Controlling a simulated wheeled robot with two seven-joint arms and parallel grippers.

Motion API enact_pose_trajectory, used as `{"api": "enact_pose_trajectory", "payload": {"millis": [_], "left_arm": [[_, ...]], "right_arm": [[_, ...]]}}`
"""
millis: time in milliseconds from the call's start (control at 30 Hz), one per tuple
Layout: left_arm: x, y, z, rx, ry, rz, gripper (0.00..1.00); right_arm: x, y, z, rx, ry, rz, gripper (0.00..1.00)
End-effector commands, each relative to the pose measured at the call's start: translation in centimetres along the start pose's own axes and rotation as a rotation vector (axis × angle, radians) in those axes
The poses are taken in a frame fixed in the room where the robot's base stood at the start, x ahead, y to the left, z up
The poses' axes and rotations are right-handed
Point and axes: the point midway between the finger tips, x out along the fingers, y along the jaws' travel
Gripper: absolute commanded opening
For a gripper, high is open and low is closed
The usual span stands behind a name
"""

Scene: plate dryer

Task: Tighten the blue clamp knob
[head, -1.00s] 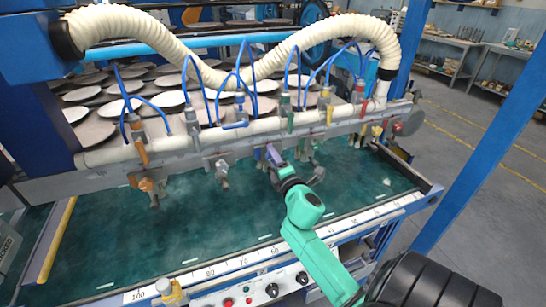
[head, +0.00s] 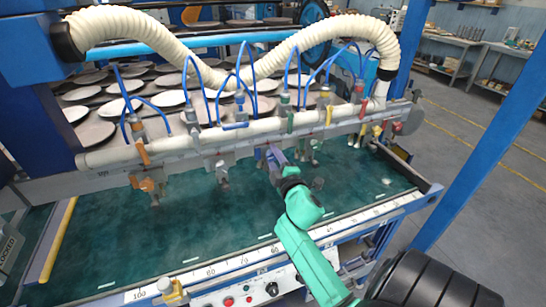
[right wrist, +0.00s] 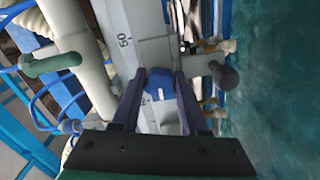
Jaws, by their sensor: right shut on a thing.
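The blue clamp knob (right wrist: 158,84) shows in the right wrist view, on a pale rail beside a scale mark. The two dark purple fingers of my right gripper stand on either side of it, shut on it. In the head view my right gripper (head: 274,158) reaches the underside of the long pipe rail (head: 190,146) near its middle. The knob is hidden there by the fingers. My left gripper is not in view.
A blue valve handle (head: 236,126) and an orange one (head: 143,153) are on the pipe. An orange-knobbed clamp (head: 147,184) and a grey nozzle (head: 222,172) hang to the left. The green bed (head: 120,245) below is mostly clear. White plates (head: 172,98) lie behind.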

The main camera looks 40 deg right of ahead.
Motion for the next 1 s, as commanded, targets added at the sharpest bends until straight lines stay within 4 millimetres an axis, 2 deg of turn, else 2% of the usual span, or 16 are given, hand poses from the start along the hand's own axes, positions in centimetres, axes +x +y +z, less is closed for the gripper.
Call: {"api": "enact_pose_trajectory", "payload": {"millis": [233,267,300,333,633,767,867,1000], "left_arm": [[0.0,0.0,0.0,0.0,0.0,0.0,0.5],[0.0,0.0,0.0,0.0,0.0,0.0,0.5],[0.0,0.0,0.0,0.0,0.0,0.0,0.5],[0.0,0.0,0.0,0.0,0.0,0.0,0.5],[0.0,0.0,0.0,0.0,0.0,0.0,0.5],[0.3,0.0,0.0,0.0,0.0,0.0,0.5],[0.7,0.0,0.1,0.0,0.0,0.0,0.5],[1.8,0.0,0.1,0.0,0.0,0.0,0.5]], "right_arm": [[0.0,-0.2,0.1,0.003,-0.002,-0.004,0.0],[0.0,-0.2,0.1,0.003,-0.002,-0.004,0.51],[0.0,-0.2,0.1,0.003,-0.002,-0.004,0.66],[0.0,-0.2,0.1,0.003,-0.002,-0.004,0.73],[-0.1,-0.1,0.0,0.001,-0.001,-0.002,0.73],[-0.9,-0.3,0.1,0.0,0.0,-0.003,0.73],[-2.6,-0.4,0.1,-0.001,0.0,-0.004,0.73],[-6.4,-0.6,0.2,0.001,-0.002,-0.005,0.73]]}}
